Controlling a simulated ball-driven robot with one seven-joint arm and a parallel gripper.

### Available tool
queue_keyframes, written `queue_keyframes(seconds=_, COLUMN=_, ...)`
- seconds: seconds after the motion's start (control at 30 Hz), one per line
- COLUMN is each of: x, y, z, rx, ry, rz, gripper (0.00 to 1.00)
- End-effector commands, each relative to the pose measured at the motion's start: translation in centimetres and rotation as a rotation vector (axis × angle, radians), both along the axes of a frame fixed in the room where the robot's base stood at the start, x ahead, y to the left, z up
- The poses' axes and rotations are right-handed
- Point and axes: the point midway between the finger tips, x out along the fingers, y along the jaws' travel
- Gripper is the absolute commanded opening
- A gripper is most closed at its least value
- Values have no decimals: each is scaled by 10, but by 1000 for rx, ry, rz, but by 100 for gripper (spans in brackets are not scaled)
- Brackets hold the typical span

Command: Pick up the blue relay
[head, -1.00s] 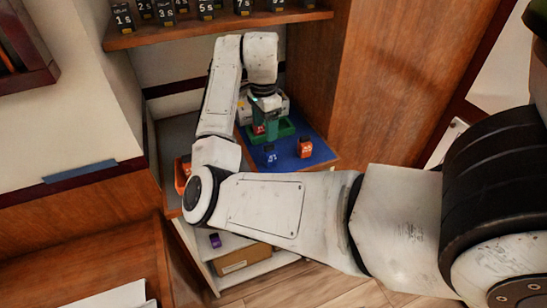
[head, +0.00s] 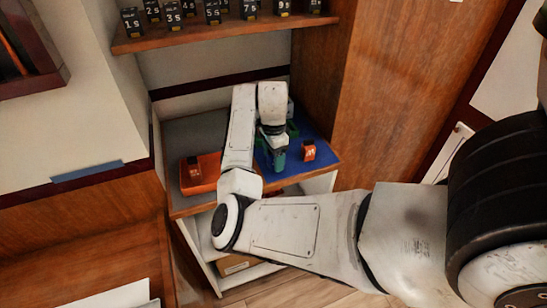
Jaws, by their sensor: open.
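My gripper (head: 279,164), with teal fingers, points down over the blue mat (head: 322,146) on the counter inside the wooden cabinet. Its jaws are open. The blue relay does not show now; the gripper covers the spot where it stood a second ago, near the front of the mat. I cannot tell whether the fingers are around it or above it.
An orange relay (head: 308,151) stands on the mat, close to the right of my gripper. An orange tray (head: 209,180) sits at the counter's left. A shelf (head: 225,38) with several black relays is above.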

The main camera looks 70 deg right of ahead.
Motion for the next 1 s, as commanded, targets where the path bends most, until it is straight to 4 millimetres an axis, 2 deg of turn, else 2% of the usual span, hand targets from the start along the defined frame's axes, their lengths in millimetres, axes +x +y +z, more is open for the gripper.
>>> queue_keyframes(seconds=0.27, x=0, y=0, z=-3, rx=0, ry=0, rz=0, gripper=67)
queue_keyframes(seconds=0.83, x=0, y=0, z=-3, rx=-1, ry=-1, rz=0, gripper=13)
queue_keyframes(seconds=1.0, x=0, y=0, z=-2, rx=-1, ry=-1, rz=0, gripper=11)
